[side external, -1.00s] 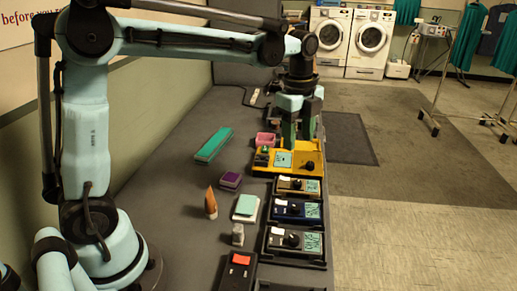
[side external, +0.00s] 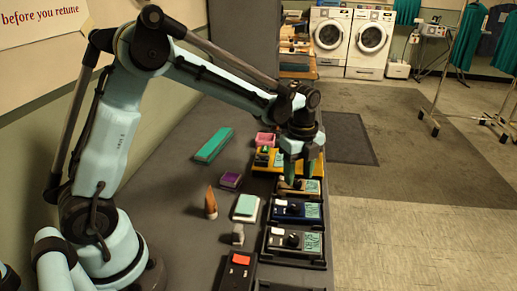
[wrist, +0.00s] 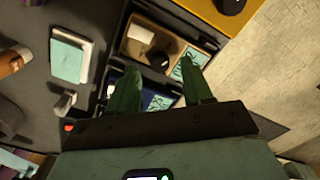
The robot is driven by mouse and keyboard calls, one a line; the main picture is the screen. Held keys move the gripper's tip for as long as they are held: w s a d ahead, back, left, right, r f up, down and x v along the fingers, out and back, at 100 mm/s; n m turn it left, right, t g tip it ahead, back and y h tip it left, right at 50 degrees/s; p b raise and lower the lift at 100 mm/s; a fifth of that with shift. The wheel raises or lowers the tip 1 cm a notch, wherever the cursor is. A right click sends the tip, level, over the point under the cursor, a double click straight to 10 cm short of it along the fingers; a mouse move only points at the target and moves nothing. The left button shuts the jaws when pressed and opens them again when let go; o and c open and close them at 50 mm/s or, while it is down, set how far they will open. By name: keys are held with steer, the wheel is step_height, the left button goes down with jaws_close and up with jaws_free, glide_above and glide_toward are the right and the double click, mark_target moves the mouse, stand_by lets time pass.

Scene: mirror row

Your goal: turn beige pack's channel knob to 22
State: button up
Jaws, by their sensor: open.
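The beige pack (side external: 314,187) sits in a dark cradle in the row, with a display at its right; the digits are too small to read. It also shows in the wrist view (wrist: 134,47), with a white label, a dark round channel knob (wrist: 161,52) and a pale blue display (wrist: 187,70). My gripper (side external: 298,178) points down over this pack, fingers apart and empty. In the wrist view the green fingertips (wrist: 160,67) lie on either side of and just below the knob. I cannot tell the height gap, and the knob is largely hidden in the side view.
A yellow pack (side external: 268,167) stands just behind, and a blue pack (side external: 284,211) and another dark pack (side external: 279,247) stand in front. An orange-brown cone (side external: 211,204), a purple block (side external: 230,180) and a teal-topped block (side external: 245,206) lie left of the row.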

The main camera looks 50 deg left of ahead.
steer(key=shift+f, duration=0.85)
jaws_close()
steer(key=shift+n, duration=0.8)
steer(key=n, duration=0.4)
steer(key=shift+n, duration=0.3)
steer(key=n, duration=0.6)
steer(key=shift+n, duration=0.3)
